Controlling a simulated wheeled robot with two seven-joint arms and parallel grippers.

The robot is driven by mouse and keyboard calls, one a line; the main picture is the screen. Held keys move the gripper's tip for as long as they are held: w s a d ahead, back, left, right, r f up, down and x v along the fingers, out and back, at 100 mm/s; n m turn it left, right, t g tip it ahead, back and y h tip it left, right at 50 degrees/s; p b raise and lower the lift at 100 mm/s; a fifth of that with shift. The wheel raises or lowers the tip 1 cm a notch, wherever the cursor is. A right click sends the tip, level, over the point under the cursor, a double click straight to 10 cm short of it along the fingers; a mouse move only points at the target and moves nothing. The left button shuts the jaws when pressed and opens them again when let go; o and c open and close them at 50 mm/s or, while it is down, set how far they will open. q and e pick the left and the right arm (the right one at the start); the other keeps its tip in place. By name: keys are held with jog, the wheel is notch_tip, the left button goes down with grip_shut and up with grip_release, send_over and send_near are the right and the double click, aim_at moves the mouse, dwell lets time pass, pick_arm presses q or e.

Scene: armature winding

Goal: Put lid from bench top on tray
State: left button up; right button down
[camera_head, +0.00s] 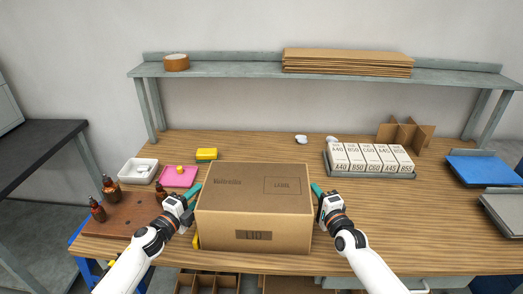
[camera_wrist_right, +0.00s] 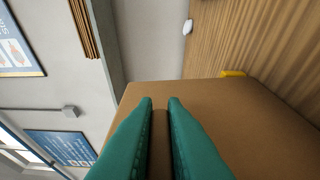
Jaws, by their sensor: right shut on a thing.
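A large brown cardboard lid (camera_head: 253,205), marked "LID" on its front, is at the front middle of the bench top (camera_head: 350,225). My right gripper (camera_head: 318,190) is at its right edge; in the right wrist view its green fingers (camera_wrist_right: 160,105) are shut with a brown strip of cardboard between them. My left gripper (camera_head: 195,190) is at the lid's left edge; its fingertips are too small to tell if they are closed on it. A grey tray (camera_head: 372,175) with several small labelled cartons stands behind right. Whether anything lies under the lid is hidden.
A yellow sponge (camera_head: 206,154), pink pad (camera_head: 178,176), white dish (camera_head: 138,171) and brown bottles (camera_head: 98,210) are at the left. Blue tray-like parts (camera_head: 482,168) are at the far right. A shelf (camera_head: 240,68) spans the back. The bench right of the lid is largely clear.

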jog(key=shift+f+b, duration=0.25)
jog(key=shift+b, duration=0.1)
pick_arm(q)
jog(key=v, duration=1.2)
pick_arm(e)
jog(key=shift+f, duration=0.1)
pick_arm(q)
jog(key=shift+d, duration=0.1)
pick_arm(e)
jog(key=c, duration=1.4)
grip_release()
pick_arm(q)
jog(key=shift+w, duration=0.1)
pick_arm(e)
jog(key=v, duration=1.2)
